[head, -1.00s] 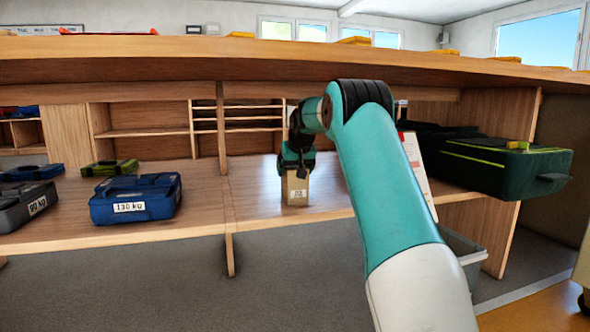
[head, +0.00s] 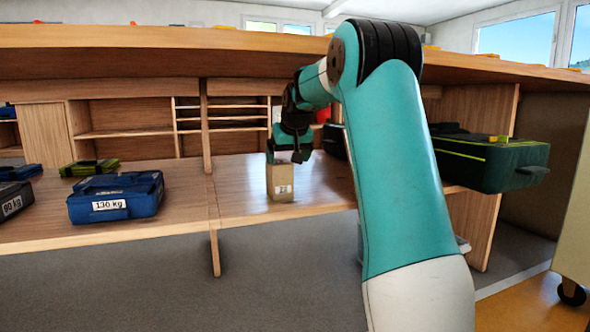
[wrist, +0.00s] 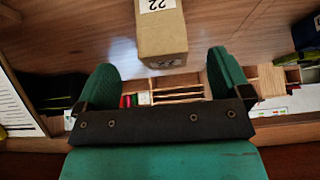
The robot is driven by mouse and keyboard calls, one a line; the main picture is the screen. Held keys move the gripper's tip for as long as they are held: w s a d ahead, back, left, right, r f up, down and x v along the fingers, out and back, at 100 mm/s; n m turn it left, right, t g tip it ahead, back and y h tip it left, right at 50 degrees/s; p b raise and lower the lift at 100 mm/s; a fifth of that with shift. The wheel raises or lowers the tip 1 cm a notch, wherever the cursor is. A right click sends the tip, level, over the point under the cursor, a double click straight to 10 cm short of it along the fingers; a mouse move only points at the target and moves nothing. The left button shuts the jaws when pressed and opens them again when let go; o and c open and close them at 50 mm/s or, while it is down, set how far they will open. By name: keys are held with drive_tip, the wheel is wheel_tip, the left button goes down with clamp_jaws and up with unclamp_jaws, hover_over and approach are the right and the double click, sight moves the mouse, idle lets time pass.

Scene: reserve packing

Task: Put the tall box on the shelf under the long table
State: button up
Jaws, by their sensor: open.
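The tall box (head: 280,186) is a tan carton with a white label. It stands upright on the wooden shelf (head: 235,199) under the long table (head: 250,52). My gripper (head: 290,158) is just above and behind the box's top in the head view. In the wrist view the box (wrist: 162,40) lies beyond the fingertips, with its label marked 22. My gripper (wrist: 163,75) is open there, its two green fingers apart with nothing between them.
A blue case (head: 116,197) marked 130 kg and a grey case (head: 14,200) lie on the shelf to the left. A green and black case (head: 92,167) is behind them. Bare shelf lies around the box.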

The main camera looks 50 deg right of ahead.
drive_tip(key=s+a+b, duration=0.2)
drive_tip(key=s+a, duration=0.1)
drive_tip(key=s, duration=0.2)
drive_tip(key=s+a+f+n+g+y, duration=0.1)
drive_tip(key=a+f+n+y, duration=0.15)
drive_tip(key=a, duration=1.05)
drive_tip(key=s+a+f+n+y, duration=0.1)
drive_tip(key=a+f+n+y, duration=0.2)
drive_tip(key=a, duration=0.9)
drive_tip(key=s+a+f+n+g+y, duration=0.1)
drive_tip(key=s+a+f+n, duration=0.3)
drive_tip(key=s+a, duration=0.5)
drive_tip(key=s+a+f+n+g+y, duration=0.1)
drive_tip(key=s+a+f+n+g, duration=0.2)
drive_tip(key=s+a, duration=0.7)
drive_tip(key=shift+s+f+n+g, duration=0.3)
drive_tip(key=shift+s+f+n, duration=0.25)
drive_tip(key=shift+s, duration=0.65)
